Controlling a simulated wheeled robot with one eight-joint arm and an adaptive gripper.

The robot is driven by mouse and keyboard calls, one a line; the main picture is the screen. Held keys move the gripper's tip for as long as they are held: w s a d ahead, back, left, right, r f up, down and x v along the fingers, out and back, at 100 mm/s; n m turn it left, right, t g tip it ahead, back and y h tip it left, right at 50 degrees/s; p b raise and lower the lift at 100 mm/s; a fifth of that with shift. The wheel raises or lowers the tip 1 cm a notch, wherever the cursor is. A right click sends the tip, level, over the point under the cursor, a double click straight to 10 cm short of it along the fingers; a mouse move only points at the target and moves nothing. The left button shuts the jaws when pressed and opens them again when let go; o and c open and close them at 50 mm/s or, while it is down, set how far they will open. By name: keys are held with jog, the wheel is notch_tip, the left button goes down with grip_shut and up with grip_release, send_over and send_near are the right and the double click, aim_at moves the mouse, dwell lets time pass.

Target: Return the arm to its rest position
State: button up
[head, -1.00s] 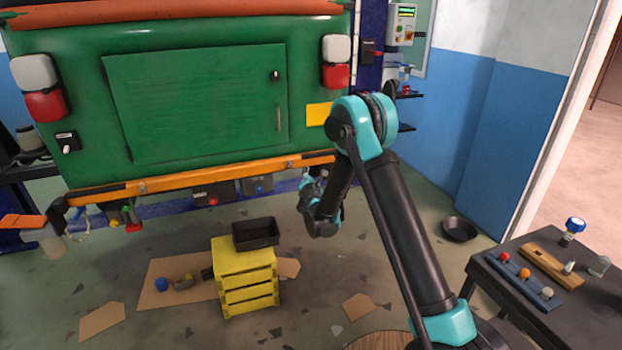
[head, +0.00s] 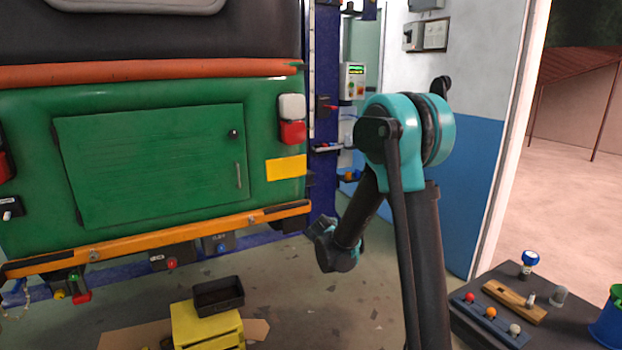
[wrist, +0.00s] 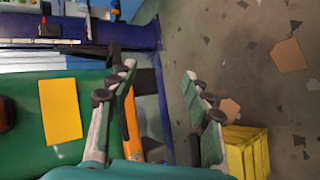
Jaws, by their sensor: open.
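My arm is raised and bent at the right of the head view, its forearm folded down toward the lower left. In the wrist view my gripper (wrist: 163,88) is open, with its two fingers spread wide and nothing between them. Past the fingers lie the grey floor, the orange bumper (wrist: 131,120) and the blue lift post. In the head view the fingers are hidden behind the wrist and forearm. The green rickshaw (head: 150,165) stands at the left, behind my arm.
A yellow crate (head: 190,328) with a black tray (head: 218,297) on it stands low in front of the rickshaw. A dark table (head: 560,325) with a wooden block (head: 514,302) and a blue bucket (head: 608,325) is at the lower right. An open doorway is at the far right.

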jog(key=s+d+m+g, duration=0.2)
jog(key=s+d+m, duration=0.25)
jog(key=s, duration=0.35)
jog(key=s+d+m+g, duration=0.2)
jog(key=s+d+m, duration=0.3)
jog(key=s, duration=0.4)
jog(key=s+d+f+m+g+y, duration=0.1)
jog(key=s+f+m, duration=0.1)
jog(key=s, duration=0.8)
jog(key=s+d+f+m+g+y, duration=0.1)
jog(key=s+f+m+g, duration=0.1)
jog(key=s, duration=0.8)
jog(key=shift+s+f+m, duration=0.35)
jog(key=shift+f+m, duration=0.5)
jog(key=shift+m, duration=0.2)
